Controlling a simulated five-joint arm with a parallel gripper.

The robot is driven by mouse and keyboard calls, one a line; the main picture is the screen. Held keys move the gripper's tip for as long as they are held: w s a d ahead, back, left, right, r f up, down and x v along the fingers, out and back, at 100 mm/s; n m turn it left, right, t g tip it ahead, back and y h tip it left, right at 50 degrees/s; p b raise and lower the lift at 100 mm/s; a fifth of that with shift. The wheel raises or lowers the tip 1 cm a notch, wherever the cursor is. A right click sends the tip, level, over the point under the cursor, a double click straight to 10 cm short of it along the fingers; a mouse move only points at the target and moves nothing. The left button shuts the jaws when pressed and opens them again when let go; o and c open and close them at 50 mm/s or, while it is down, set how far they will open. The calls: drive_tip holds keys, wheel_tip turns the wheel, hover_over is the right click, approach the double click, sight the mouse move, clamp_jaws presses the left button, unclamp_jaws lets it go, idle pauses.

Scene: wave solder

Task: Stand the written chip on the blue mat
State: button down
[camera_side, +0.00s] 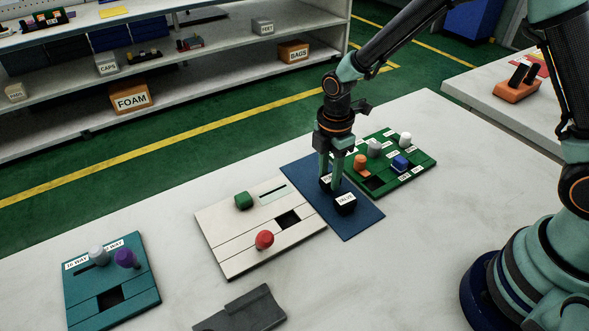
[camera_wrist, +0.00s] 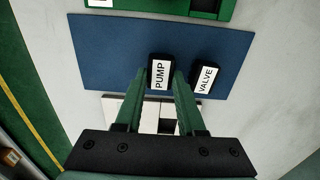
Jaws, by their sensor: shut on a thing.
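My gripper (camera_side: 331,184) points down over the blue mat (camera_side: 358,224) and is shut on a black chip labelled PUMP (camera_wrist: 161,72). In the wrist view, this chip sits between the fingertips (camera_wrist: 160,82), over the mat (camera_wrist: 110,50). In the side view, the fingers partly hide the PUMP chip (camera_side: 325,181). It looks at or close to the mat surface; I cannot tell if it touches. A second black chip labelled VALVE (camera_side: 345,203) stands on the mat just right of it, and also shows in the wrist view (camera_wrist: 205,78).
A green board (camera_side: 425,163) with several coloured parts lies behind the mat. A cream board (camera_side: 228,262) with a green and a red part lies to the left. A teal board (camera_side: 140,300) and a grey block (camera_side: 245,310) are further forward. Bare table surrounds them.

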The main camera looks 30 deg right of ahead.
sight(329, 178)
drive_tip(key=shift+f, duration=0.45)
drive_tip(key=shift+c, duration=2.2)
unclamp_jaws()
wheel_tip(329, 178, up, 12)
